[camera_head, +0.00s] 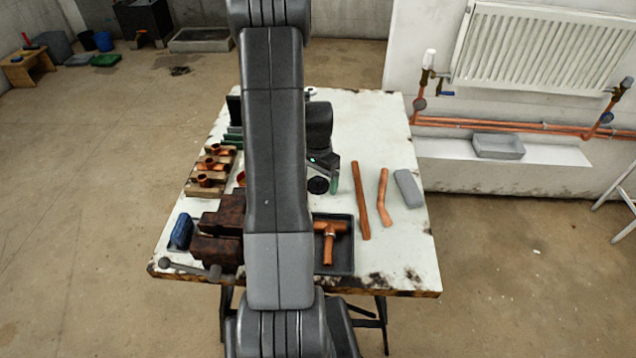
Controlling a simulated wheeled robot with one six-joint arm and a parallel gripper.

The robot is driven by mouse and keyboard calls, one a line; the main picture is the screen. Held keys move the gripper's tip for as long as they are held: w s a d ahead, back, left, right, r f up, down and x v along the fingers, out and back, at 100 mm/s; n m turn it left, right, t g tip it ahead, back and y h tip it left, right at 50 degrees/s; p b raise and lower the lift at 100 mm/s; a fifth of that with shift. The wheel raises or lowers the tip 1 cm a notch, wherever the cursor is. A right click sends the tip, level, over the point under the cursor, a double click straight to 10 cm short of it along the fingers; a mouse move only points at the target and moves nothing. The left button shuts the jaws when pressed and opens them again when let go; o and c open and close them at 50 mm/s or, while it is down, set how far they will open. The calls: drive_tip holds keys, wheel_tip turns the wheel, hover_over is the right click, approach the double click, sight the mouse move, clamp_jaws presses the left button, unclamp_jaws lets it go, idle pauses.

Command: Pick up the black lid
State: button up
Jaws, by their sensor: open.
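The black lid (318,186) looks like a small dark round disc on the white table, just right of my arm. My gripper (328,178) is open, above the table close to the lid. Part of the gripper is hidden behind my own arm, and I cannot tell whether it touches the lid. Nothing shows held in it.
The white table (395,130) carries two copper pipes (361,200) (384,190), a grey block (408,188), a dark tray (345,262) with a copper tee, a brown vise (215,248), a blue object (181,231) and copper fittings (212,163). My arm hides the table's middle.

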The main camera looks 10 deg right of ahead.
drive_tip(key=c, duration=1)
drive_tip(key=shift+c, duration=0.2)
